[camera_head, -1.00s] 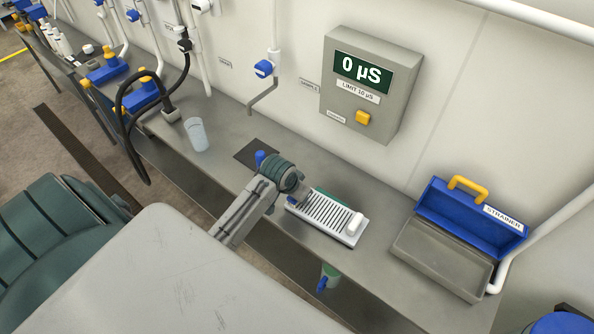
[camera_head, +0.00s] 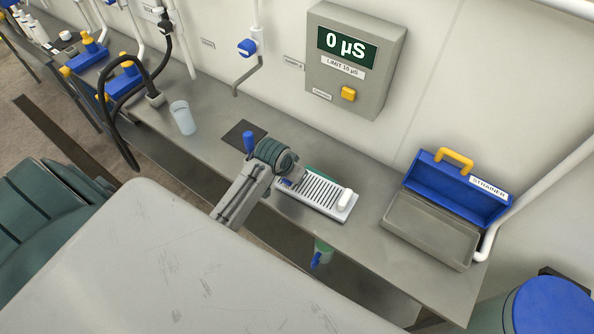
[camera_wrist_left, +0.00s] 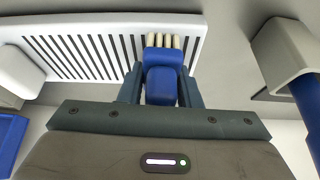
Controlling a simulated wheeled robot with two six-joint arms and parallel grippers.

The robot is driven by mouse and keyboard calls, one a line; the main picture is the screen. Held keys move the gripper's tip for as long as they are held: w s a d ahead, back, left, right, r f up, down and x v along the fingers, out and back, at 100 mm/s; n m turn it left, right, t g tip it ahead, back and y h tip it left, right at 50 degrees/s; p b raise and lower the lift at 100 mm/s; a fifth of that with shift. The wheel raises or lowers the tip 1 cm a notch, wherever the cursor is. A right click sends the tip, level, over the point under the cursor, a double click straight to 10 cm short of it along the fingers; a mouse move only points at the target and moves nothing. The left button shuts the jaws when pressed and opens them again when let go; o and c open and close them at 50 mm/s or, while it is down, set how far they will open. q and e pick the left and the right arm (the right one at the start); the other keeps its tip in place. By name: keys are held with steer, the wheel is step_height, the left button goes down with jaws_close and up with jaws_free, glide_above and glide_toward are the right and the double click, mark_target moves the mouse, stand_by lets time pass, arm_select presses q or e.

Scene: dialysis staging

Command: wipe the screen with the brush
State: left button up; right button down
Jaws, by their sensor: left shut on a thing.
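My left gripper (camera_wrist_left: 160,85) is shut on a blue brush (camera_wrist_left: 161,85) with cream bristles. It also shows in the head view (camera_head: 292,180), where the wrist hides most of the brush. The white slotted screen (camera_head: 323,203) lies on the bench, with its left end partly behind the gripper. In the left wrist view, the bristles are at the right part of the slotted screen (camera_wrist_left: 75,55); I cannot tell whether they touch it. My right gripper is not in view.
A blue strainer box (camera_head: 455,190) stands open at right. A clear cup (camera_head: 183,118) stands at left. The wall display (camera_head: 350,60) reads 0 µS.

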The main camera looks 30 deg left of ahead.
arm_select(q)
steer(key=shift+s+a+f, duration=0.15)
steer(key=shift+a+f, duration=0.05)
steer(key=shift+a, duration=0.75)
steer(key=shift+r, duration=3.05)
steer(key=shift+r, duration=0.1)
steer(key=shift+r, duration=1.4)
